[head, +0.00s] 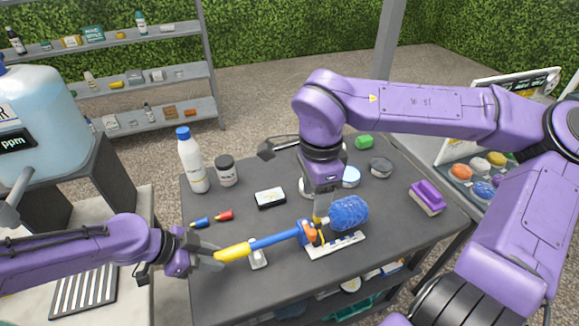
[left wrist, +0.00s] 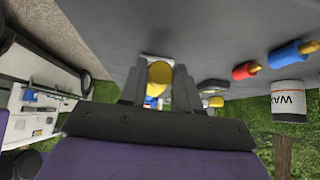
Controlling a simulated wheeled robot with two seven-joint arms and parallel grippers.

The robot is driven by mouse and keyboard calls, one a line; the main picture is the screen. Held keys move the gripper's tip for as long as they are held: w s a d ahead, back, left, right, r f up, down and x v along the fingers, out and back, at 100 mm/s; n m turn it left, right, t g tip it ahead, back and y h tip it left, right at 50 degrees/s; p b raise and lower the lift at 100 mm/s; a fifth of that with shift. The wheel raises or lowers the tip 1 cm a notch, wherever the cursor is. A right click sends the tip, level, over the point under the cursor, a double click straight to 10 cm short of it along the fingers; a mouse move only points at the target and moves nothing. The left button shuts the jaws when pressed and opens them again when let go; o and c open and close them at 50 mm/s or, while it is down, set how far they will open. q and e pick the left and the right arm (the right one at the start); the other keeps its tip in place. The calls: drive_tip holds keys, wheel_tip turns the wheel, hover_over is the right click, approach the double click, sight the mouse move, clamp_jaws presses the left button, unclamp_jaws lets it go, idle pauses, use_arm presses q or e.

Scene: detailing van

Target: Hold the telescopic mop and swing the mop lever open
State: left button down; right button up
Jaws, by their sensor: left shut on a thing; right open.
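The telescopic mop has a blue pole (head: 275,239), a yellow grip (head: 233,252) and a blue fluffy head (head: 348,214). An orange part, seemingly the mop lever (head: 311,233), sits where the pole meets the head. My left gripper (head: 214,257) is shut on the yellow grip end, which also shows between its fingers in the left wrist view (left wrist: 159,74). My right gripper (head: 319,214) points down at the lever from above and is open. Its fingertips are partly hidden, and I cannot tell whether they touch the lever.
A white rack (head: 336,245) lies under the mop's neck on the dark table (head: 225,290). A white bottle (head: 193,165), a dark jar (head: 227,172), a boxed card (head: 269,198) and a purple brush (head: 427,197) stand around. The table's front left is mostly clear.

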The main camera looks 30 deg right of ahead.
use_arm(q)
drive_tip(key=shift+f, duration=0.15)
drive_tip(key=c, duration=0.7)
unclamp_jaws()
drive_tip(key=shift+c, duration=0.2)
drive_tip(key=shift+w, duration=0.1)
drive_tip(key=v, duration=1.2)
